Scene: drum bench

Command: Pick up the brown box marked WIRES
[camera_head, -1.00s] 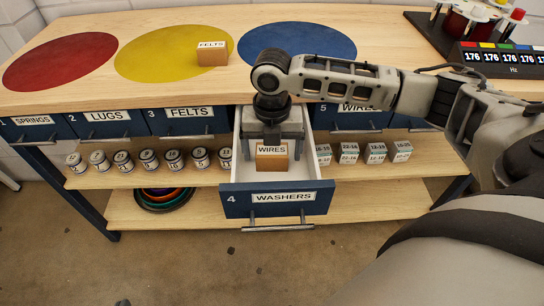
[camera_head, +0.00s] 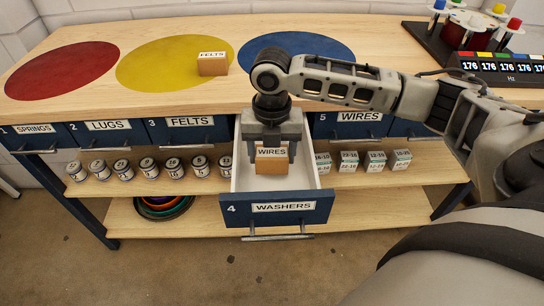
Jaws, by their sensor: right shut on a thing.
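The brown box marked WIRES (camera_head: 271,166) is in the open drawer 4, labelled WASHERS (camera_head: 278,212). My right gripper (camera_head: 273,154) reaches down into the drawer from above, with one finger on each side of the box. It is shut on the box. Whether the box touches the drawer floor is hard to tell. My left gripper is not in view.
A brown FELTS box (camera_head: 212,64) stands at the edge of the yellow disc (camera_head: 160,62) on the bench top. A red disc (camera_head: 62,70) and a blue disc (camera_head: 318,44) flank it. Cans (camera_head: 148,168) and small boxes (camera_head: 349,162) line the shelf below.

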